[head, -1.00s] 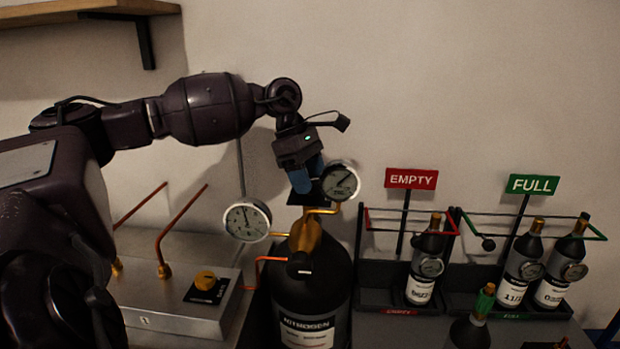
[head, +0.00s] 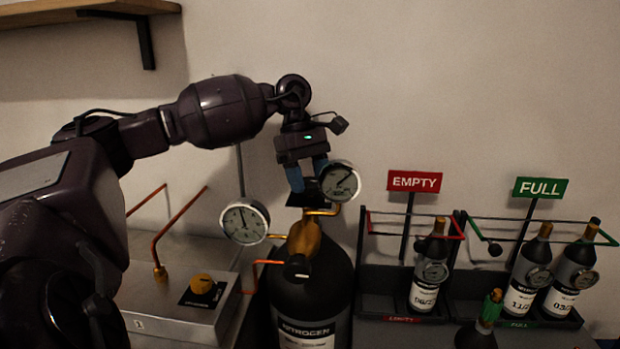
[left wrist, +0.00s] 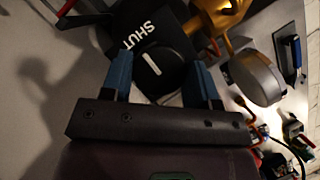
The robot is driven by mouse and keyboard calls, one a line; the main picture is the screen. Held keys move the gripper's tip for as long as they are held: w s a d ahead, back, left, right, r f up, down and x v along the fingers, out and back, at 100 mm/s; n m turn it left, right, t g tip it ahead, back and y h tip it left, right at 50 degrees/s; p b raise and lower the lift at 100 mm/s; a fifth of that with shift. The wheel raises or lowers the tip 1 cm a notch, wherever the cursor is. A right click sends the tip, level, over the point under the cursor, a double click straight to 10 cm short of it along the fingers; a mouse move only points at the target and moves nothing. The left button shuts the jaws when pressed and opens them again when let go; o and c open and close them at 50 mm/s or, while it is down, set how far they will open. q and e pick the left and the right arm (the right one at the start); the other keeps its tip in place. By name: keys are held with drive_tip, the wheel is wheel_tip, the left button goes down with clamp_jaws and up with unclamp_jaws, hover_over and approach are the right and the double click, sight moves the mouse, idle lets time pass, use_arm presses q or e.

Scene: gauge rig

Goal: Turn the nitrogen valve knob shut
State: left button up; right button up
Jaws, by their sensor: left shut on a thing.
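The nitrogen cylinder (head: 311,297) is large and dark, with a brass regulator (head: 303,238) and two round gauges, one at left (head: 245,222) and one at right (head: 340,181). My left gripper (head: 308,187) reaches down from above, behind the right gauge, its blue fingers at the valve. In the left wrist view the fingers stand on both sides of the black valve knob (left wrist: 158,66), which bears a white line, and are shut on it. A black plate (left wrist: 131,22) beside it reads SHUT. The line does not point straight at that word. My right gripper is out of view.
At right, racks under a red EMPTY sign (head: 414,181) and a green FULL sign (head: 540,187) hold small bottles. Another bottle (head: 480,325) stands in front.

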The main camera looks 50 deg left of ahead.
use_arm(q)
drive_tip(key=o, duration=0.9)
drive_tip(key=v, duration=1)
drive_tip(key=shift+a+r, duration=0.1)
drive_tip(key=shift+r, duration=0.3)
